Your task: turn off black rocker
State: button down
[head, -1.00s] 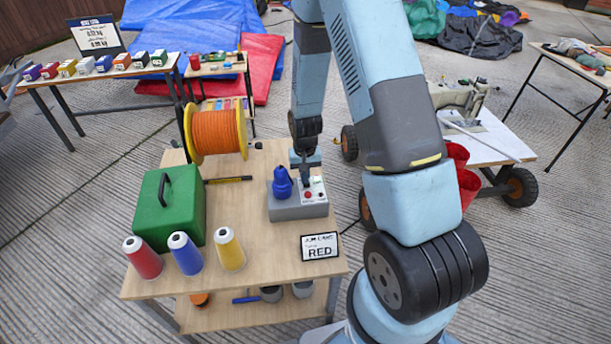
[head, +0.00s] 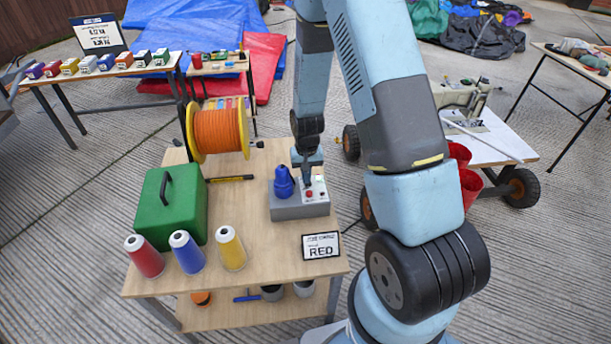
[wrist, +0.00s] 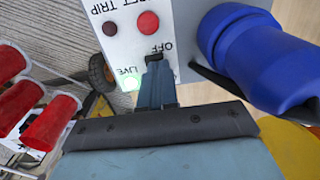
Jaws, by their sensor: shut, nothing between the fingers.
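A grey switch box (head: 300,210) stands on the wooden table, with a blue plug (head: 284,183) at its left. The word OFF is printed nearby. My gripper (wrist: 154,62) is shut and empty, its tips over the panel beside OFF and LIVE. The black rocker is not clearly visible; the fingers cover that part. Contact cannot be told. The gripper (head: 307,183) points down in the head view.
An orange cable reel (head: 218,132), a green case (head: 171,206) and several thread cones (head: 187,252) stand left of the box. Red cups (head: 468,187) are on a cart to the right.

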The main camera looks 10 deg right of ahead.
jog(key=shift+s+d+f+g, duration=0.1)
jog(key=shift+s+f+g, duration=0.2)
jog(key=shift+s+f, duration=0.3)
jog(key=shift+w+d+r, duration=0.1)
jog(key=shift+w+r, duration=0.15)
jog(key=shift+w, duration=0.4)
jog(key=shift+w+r, duration=0.15)
jog(key=shift+w+r, duration=0.3)
jog(key=shift+w, duration=0.05)
notch_tip(320, 180, up, 14)
jog(key=shift+s+a, duration=0.2)
jog(key=shift+s, duration=0.15)
jog(key=shift+w+f, duration=0.1)
jog(key=shift+f, duration=0.05)
jog(key=shift+w+d+g, duration=0.5)
jog(key=shift+w+d, duration=0.1)
jog(key=shift+w, duration=0.25)
